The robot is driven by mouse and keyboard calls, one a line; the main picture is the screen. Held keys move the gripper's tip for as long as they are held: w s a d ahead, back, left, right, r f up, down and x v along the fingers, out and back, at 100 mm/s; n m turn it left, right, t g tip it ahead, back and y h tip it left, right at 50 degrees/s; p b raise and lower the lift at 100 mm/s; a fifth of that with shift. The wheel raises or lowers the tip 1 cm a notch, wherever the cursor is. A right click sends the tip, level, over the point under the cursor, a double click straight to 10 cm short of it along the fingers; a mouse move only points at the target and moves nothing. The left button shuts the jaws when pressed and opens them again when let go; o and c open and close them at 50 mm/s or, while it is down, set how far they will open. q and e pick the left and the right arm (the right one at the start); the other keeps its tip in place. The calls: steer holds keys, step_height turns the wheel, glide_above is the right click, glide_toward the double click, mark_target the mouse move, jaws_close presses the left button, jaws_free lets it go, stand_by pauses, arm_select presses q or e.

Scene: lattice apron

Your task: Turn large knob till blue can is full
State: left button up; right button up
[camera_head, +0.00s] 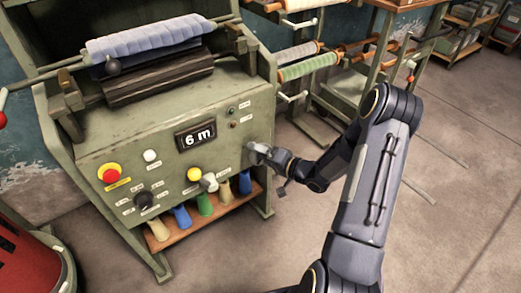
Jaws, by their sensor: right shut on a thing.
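A green machine with a sloping control panel (110,150) stands at left, and its display (195,136) reads "6 m". My right gripper (255,150) is at the panel's right edge, shut on a small control there that the fingers mostly hide. A black knob (144,200) sits at the panel's lower left. A yellow knob (193,174) is lower middle, with a pale grey lever-like part (209,182) beside it. I see no blue can; a roll of blue cloth (150,38) lies on top of the machine. My left gripper is out of view.
A red button (110,173) and a white button (151,156) are on the panel. A red drum (25,255) is at lower left. A rack with rolls (308,67) stands behind; the right floor is clear.

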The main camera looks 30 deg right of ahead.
steer(key=m+t, duration=0.1)
steer(key=m, duration=0.2)
steer(key=shift+y+p, duration=0.35)
steer(key=shift+y, duration=0.05)
steer(key=m+t, duration=0.1)
steer(key=m, duration=0.4)
steer(key=shift+t+y, duration=0.3)
steer(key=shift+t, duration=0.1)
steer(key=o, duration=1)
steer(key=shift+r, duration=0.1)
steer(key=v, duration=0.7)
steer(key=shift+s, duration=0.4)
